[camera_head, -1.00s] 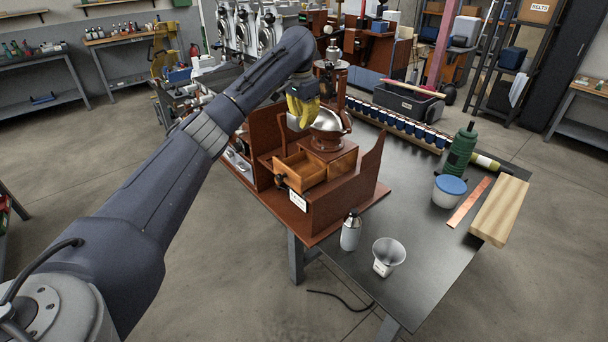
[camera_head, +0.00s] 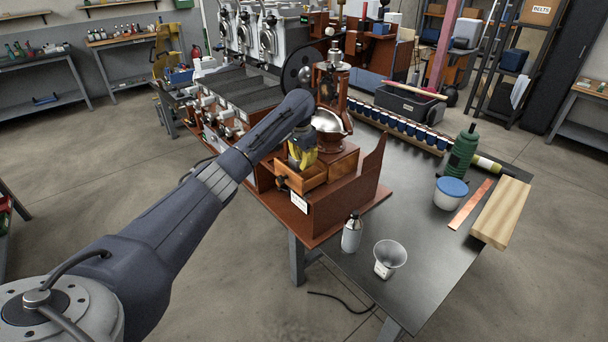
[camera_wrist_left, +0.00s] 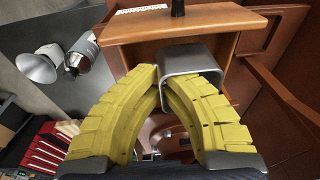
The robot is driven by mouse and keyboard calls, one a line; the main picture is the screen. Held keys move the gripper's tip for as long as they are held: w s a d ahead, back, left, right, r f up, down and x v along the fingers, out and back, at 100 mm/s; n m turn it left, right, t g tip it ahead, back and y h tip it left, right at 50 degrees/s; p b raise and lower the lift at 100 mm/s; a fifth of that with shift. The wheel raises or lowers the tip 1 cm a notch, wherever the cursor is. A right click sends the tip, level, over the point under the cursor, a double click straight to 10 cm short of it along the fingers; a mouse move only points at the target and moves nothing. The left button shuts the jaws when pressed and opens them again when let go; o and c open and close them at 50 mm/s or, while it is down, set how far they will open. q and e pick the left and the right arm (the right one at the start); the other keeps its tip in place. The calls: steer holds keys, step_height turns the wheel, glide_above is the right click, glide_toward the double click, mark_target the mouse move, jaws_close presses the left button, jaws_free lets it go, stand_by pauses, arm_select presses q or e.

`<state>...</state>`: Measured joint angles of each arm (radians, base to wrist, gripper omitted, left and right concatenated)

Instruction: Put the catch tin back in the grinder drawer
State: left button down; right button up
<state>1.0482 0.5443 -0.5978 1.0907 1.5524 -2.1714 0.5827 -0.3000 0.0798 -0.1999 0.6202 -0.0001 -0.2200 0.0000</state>
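The grinder drawer (camera_head: 308,178) is pulled open, an orange wooden box with a dark knob, below the grinder's metal bowl (camera_head: 331,121). The drawer front (camera_wrist_left: 200,22) also shows at the top of the left wrist view. My left gripper (camera_head: 301,160) reaches down over the open drawer. In the left wrist view its yellow fingers are closed on one wall of the catch tin (camera_wrist_left: 190,58), a grey metal box with rounded corners. The tin is just behind the drawer front; whether it touches the drawer floor is hidden. My right gripper is not in view.
The brown wooden stand (camera_head: 345,205) rises at the drawer's right side. A silver bottle (camera_head: 352,234), a clear cup (camera_head: 388,258), a blue-lidded jar (camera_head: 450,192) and a wooden block (camera_head: 500,212) stand on the dark table. The table's middle is clear.

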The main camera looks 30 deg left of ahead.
arm_select(q)
steer(key=shift+f, duration=2.25)
steer(key=shift+f, duration=0.2)
steer(key=c, duration=1.9)
jaws_free()
steer(key=r, duration=0.4)
steer(key=s+r, duration=0.1)
steer(key=r, duration=0.7)
steer(key=shift+s+r, duration=0.15)
steer(key=shift+s, duration=0.25)
